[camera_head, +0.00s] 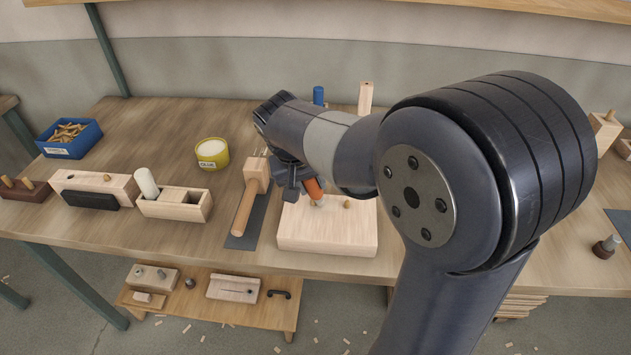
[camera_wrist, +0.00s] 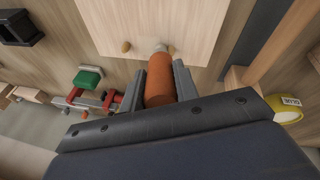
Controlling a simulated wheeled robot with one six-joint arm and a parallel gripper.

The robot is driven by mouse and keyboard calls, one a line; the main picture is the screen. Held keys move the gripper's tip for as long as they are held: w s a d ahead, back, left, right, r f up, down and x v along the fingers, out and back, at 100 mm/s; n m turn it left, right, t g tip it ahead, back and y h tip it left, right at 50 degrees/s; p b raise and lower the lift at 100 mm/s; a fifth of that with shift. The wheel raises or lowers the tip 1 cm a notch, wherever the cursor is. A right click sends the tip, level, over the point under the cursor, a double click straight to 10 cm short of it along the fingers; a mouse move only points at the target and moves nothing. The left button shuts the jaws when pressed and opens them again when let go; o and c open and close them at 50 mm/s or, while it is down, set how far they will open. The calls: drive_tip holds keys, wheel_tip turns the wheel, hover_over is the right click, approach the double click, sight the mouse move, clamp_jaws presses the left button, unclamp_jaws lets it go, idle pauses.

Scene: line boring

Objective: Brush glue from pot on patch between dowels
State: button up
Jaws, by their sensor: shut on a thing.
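The pale wooden block (camera_head: 328,240) lies at the table's front, with a dowel (camera_head: 347,204) standing up from its top. In the wrist view the block (camera_wrist: 150,20) shows a left dowel (camera_wrist: 126,46) and a right dowel (camera_wrist: 172,50). My gripper (camera_head: 300,188) is shut on the orange handle of the brush (camera_wrist: 160,80). The brush's pale tip (camera_wrist: 160,47) is between the dowels, closer to the right one; I cannot tell whether it touches the wood. The patch cannot be made out. The yellow glue pot (camera_head: 212,153) stands open, left of my gripper.
A wooden mallet-like tool (camera_head: 245,205) lies on a dark mat just left of the block. Further left are a wooden box with a white roller (camera_head: 175,203) and a blue bin (camera_head: 70,138). A blue cylinder (camera_head: 318,95) and an upright wooden post (camera_head: 365,97) stand behind.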

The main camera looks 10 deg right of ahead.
drive_tip(key=shift+s+d, duration=0.25)
drive_tip(key=shift+d, duration=0.5)
drive_tip(key=shift+s+d, duration=0.25)
drive_tip(key=shift+d, duration=0.5)
drive_tip(key=shift+s+d, duration=0.25)
drive_tip(key=shift+d, duration=0.5)
drive_tip(key=shift+w+a, duration=0.2)
drive_tip(key=shift+a, duration=0.4)
drive_tip(key=shift+w+a, duration=0.2)
drive_tip(key=shift+a, duration=0.35)
drive_tip(key=shift+r+p, duration=0.5)
drive_tip(key=shift+r, duration=0.15)
